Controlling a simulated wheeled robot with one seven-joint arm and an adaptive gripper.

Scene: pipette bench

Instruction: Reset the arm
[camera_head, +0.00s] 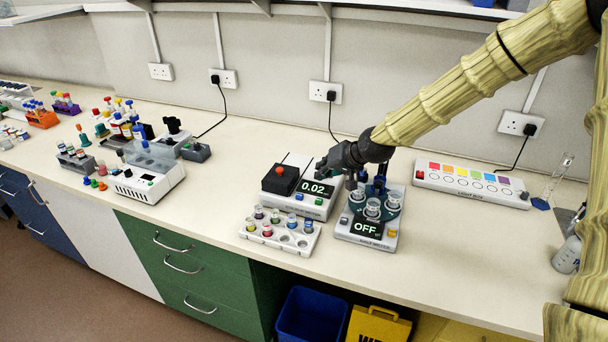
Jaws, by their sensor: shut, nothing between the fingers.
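My arm reaches in from the right in the head view, with a yellowish, ribbed surface. My gripper (333,164) is dark and shut, with nothing seen in it. It hangs above the white device with the "0.02" display (318,188), close to the device with the "OFF" display (367,229). I cannot tell whether it touches either one. The "OFF" device carries several clear cups with pale rims. My gripper and wrist hide part of the area behind these devices.
A white vial rack (279,233) stands at the bench's front edge. A light box (470,186) with coloured squares lies to the right, near a glass cylinder (558,175). A white machine (147,179) and several racks stand left. Bare bench (225,165) lies between.

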